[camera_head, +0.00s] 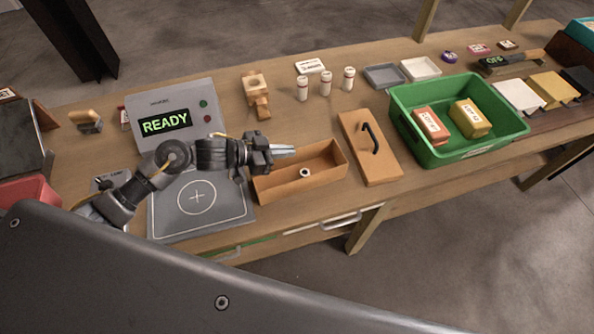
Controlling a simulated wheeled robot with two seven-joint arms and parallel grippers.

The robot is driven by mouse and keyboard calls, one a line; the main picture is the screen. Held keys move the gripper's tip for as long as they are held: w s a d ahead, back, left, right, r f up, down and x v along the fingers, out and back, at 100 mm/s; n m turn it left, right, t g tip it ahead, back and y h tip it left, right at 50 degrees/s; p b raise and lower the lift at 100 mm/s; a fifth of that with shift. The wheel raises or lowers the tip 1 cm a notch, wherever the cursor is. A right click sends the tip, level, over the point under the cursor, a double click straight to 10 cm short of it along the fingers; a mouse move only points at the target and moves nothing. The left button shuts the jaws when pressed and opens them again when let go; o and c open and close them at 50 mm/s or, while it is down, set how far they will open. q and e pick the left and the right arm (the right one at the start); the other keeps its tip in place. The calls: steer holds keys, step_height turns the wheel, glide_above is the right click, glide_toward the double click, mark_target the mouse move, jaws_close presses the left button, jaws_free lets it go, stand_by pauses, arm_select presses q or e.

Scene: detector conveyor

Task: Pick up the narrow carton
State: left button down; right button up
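Two cartons lie in a green crate (407,116) on the right half of the bench. One is a salmon-orange carton (430,126) with a white label, the narrower of the two. The other is a wider yellow carton (472,117), also labelled. My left gripper (288,151) points right above the back left part of an open wooden box, well to the left of the crate and apart from both cartons. Its fingers show side-on, so I cannot tell whether they are open or shut. My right gripper is not in view.
The open wooden box (325,178) holds a small ring (305,172). Its lid (365,160) with a black handle lies between it and the crate. A grey READY device (178,112) stands at left. White bottles (326,84) and grey and white trays (420,69) stand behind.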

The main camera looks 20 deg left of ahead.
arm_select(q)
steer(key=shift+r, duration=0.15)
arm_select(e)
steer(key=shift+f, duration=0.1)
arm_select(q)
steer(key=shift+r, duration=0.55)
steer(key=shift+r+b, duration=0.5)
steer(key=shift+r, duration=0.45)
steer(key=s+d+r+p, duration=0.1)
steer(key=s+d+r, duration=0.8)
steer(key=d, duration=0.1)
steer(key=shift+s+r+p, duration=0.3)
steer(key=shift+r, duration=0.1)
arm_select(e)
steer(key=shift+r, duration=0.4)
arm_select(q)
steer(key=shift+d, duration=0.1)
